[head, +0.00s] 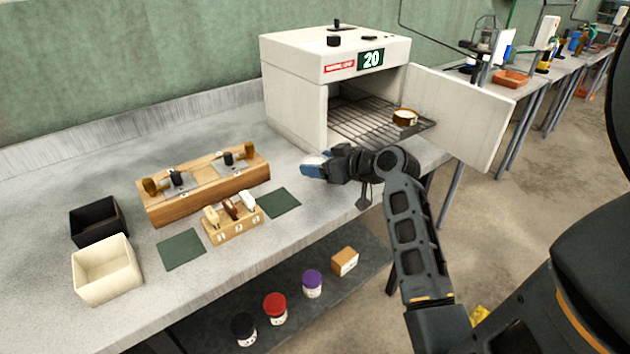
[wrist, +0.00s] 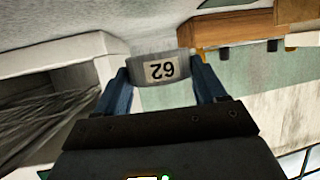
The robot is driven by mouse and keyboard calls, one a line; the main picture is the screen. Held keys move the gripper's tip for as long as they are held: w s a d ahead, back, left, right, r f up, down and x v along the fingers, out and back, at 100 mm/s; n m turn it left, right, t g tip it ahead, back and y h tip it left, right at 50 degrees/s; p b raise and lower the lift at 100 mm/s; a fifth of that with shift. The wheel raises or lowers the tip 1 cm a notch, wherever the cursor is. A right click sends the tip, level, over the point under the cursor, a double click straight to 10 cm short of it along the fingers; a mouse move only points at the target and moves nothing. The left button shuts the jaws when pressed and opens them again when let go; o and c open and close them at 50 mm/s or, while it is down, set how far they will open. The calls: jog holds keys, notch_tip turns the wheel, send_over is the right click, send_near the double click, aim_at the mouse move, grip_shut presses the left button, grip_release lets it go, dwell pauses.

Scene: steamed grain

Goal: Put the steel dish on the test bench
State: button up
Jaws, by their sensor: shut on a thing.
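My gripper (head: 313,168) is in front of the open oven, above the grey bench (head: 120,185). Its blue fingers are shut on a grey metallic dish with a label reading 62, the steel dish (wrist: 160,68). In the wrist view the dish sits between both fingertips (wrist: 161,78). In the head view only a pale part of the dish (head: 316,158) shows, the rest hidden by my gripper. I cannot tell how far it is above the bench.
The white oven (head: 290,90) has its door (head: 460,115) swung open; a brass-coloured dish (head: 404,117) sits on its rack. A wooden fixture (head: 205,185), a small numbered rack (head: 234,228), green mats (head: 181,250), and black (head: 98,222) and cream (head: 106,270) boxes occupy the bench. Jars (head: 275,307) stand below.

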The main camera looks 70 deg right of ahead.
aim_at(321, 189)
jog(key=shift+d+f, duration=0.1)
jog(key=shift+f, duration=2.25)
jog(key=shift+f, duration=0.1)
jog(key=shift+f, duration=0.15)
jog(key=o, duration=1.1)
jog(key=shift+c, duration=0.2)
